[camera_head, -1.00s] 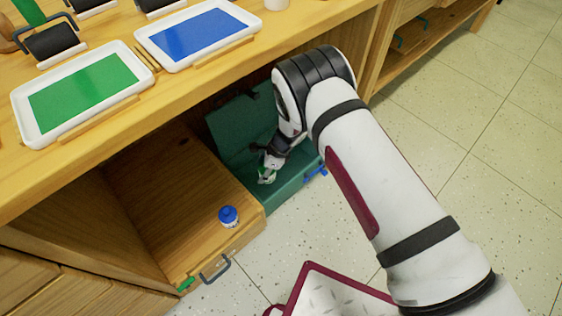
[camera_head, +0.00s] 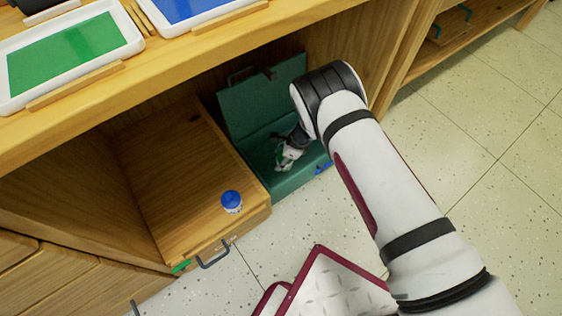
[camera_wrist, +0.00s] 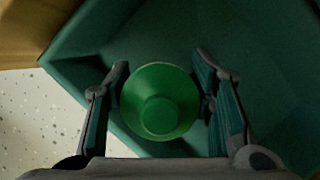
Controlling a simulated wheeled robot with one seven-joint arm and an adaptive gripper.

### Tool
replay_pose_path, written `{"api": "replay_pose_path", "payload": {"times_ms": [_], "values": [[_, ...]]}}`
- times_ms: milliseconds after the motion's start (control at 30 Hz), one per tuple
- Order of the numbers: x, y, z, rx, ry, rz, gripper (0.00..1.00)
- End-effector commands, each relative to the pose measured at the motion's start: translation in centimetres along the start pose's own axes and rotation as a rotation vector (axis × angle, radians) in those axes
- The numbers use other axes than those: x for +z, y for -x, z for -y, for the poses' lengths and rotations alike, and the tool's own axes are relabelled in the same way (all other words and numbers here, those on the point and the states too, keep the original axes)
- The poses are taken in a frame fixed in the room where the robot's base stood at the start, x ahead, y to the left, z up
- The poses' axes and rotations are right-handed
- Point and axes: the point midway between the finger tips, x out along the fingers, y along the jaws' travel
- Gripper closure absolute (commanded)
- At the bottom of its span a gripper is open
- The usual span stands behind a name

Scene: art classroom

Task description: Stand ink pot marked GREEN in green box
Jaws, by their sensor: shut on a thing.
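The green-capped ink pot (camera_wrist: 160,102) sits between the fingers of my gripper (camera_wrist: 160,95) in the wrist view, seen from above; its label is hidden. My gripper (camera_head: 287,157) is shut on the pot, inside the green box. In the head view the green box (camera_head: 292,184) stands in the cabinet's lower space with its lid (camera_head: 262,100) raised at the back and a blue latch at its front. The wrist view shows the box's inner wall (camera_wrist: 255,50) around the pot. I cannot tell whether the pot touches the box floor.
A blue-capped pot (camera_head: 232,201) stands on the open wooden drawer (camera_head: 190,180) left of the box. Above, a shelf holds a tray of green paint (camera_head: 65,53) and a tray of blue paint (camera_head: 190,8). Speckled floor is free at the right.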

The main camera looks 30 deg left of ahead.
Motion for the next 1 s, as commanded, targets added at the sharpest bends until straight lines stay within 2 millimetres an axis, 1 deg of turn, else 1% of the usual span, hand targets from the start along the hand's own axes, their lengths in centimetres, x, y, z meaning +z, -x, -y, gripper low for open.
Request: {"api": "replay_pose_path", "payload": {"times_ms": [33,100,367,867,900,967,1000], "values": [[-0.4,-1.0,-0.1,0.002,0.001,0.000,0.90],[-0.5,-1.4,-0.1,0.001,0.002,0.000,0.90],[-0.5,-1.3,0.0,0.001,0.001,0.001,0.90],[-0.9,-2.4,0.0,0.000,0.001,0.000,0.90],[-1.0,-2.4,-0.1,0.001,0.001,0.000,0.49],[-1.0,-2.4,-0.1,0.001,0.001,0.000,0.35],[-1.0,-2.4,-0.1,0.001,0.001,0.000,0.31]]}}
